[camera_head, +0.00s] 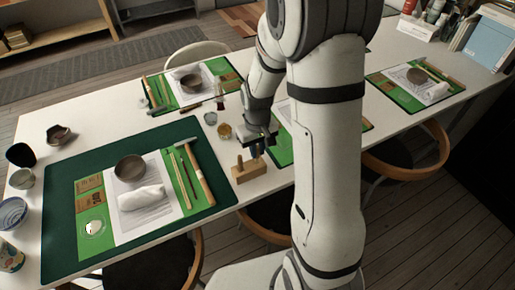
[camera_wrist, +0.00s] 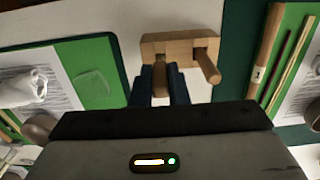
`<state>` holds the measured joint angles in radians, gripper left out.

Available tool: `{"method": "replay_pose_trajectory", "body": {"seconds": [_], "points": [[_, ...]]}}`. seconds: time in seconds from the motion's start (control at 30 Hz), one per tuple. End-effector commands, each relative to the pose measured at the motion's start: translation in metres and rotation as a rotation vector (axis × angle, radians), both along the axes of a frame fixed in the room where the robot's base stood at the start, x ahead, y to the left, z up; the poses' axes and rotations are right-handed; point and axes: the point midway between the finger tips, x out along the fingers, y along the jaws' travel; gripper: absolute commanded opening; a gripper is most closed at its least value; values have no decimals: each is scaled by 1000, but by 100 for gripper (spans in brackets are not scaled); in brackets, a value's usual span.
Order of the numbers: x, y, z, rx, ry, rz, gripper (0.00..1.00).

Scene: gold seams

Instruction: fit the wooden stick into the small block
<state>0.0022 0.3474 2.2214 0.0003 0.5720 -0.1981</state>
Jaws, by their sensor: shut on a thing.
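The small wooden block (camera_head: 248,172) lies near the front edge of the white table; it also shows in the wrist view (camera_wrist: 180,45). One wooden peg (camera_head: 239,161) stands up from its left end, at the right in the wrist view (camera_wrist: 209,68). My gripper (camera_head: 257,147) points down over the block's other end. Its dark fingers (camera_wrist: 160,88) are shut on a wooden stick (camera_wrist: 160,76), which lines up with that end of the block. The fingers hide much of the stick, and I cannot tell how deep its lower end sits.
A dark green mat (camera_head: 60,200) with a bowl (camera_head: 130,168), a white roll and several tools lies to the left. A small amber jar (camera_head: 224,131) and a clear glass (camera_head: 210,118) stand behind the block. More place settings lie farther back and right.

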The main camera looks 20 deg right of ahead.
Motion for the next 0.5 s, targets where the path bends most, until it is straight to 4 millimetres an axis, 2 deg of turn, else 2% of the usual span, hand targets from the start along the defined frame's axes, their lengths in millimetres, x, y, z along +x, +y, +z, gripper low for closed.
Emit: {"method": "replay_pose_trajectory", "body": {"seconds": [0.33, 0.37, 0.5], "points": [[0, 0, 0, 0, 0, 0, 0], [0, 0, 0, 0, 0, 0, 17], [0, 0, 0, 0, 0, 0, 28]]}}
